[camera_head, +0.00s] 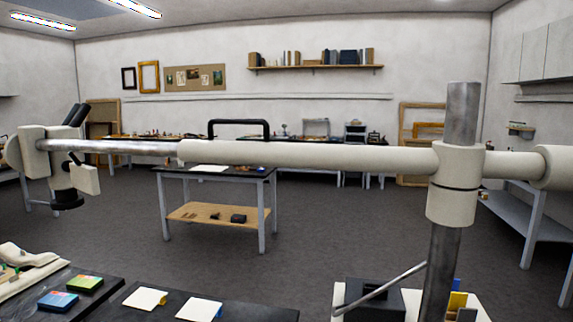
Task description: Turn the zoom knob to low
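A cream and steel boom stand crosses the view, with its long horizontal arm (310,155) running from a steel post (442,270) on the right to a microscope head (36,150) at the far left. The head has black angled eyepieces (75,115) and a black ring-shaped lower end (67,200). A rounded cream part (12,152) sits at its left side, cut close to the picture edge. I cannot tell which part is the zoom knob or where it is set. Neither of my grippers is in view.
The near dark bench (255,312) holds a blue box (58,301), a green box (86,284) and white cards (145,299). A black box with a metal lever (372,301) stands near the post. A dark-topped table (263,215) stands mid-room, with open floor around it.

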